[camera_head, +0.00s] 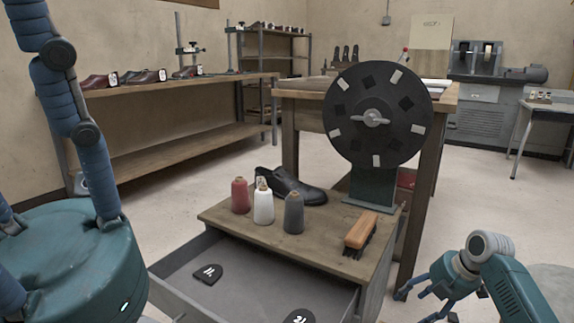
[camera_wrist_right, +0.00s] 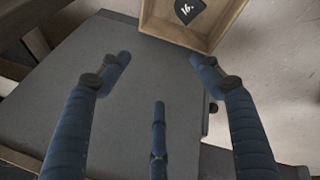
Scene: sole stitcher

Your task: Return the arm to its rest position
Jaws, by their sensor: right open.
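My right gripper (camera_head: 440,290) is at the lower right of the head view, to the right of the small wooden-topped cabinet (camera_head: 225,214) and apart from it. In the right wrist view its blue fingers (camera_wrist_right: 160,68) are spread, with nothing between them. They are over a plain grey surface (camera_wrist_right: 70,110). Part of my left gripper (camera_head: 75,260) fills the lower left of the head view, close to the camera. One blue finger rises past the top edge; its fingertips are cut off.
The cabinet's drawer (camera_head: 240,285) is open, with black numbered pieces (camera_head: 207,274) inside. Thread spools (camera_head: 263,205), a black shoe (camera_head: 290,187), a brush (camera_head: 360,233) and a black wheel (camera_head: 345,115) stand on top. A wooden tray (camera_wrist_right: 226,28) is beyond my right fingers.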

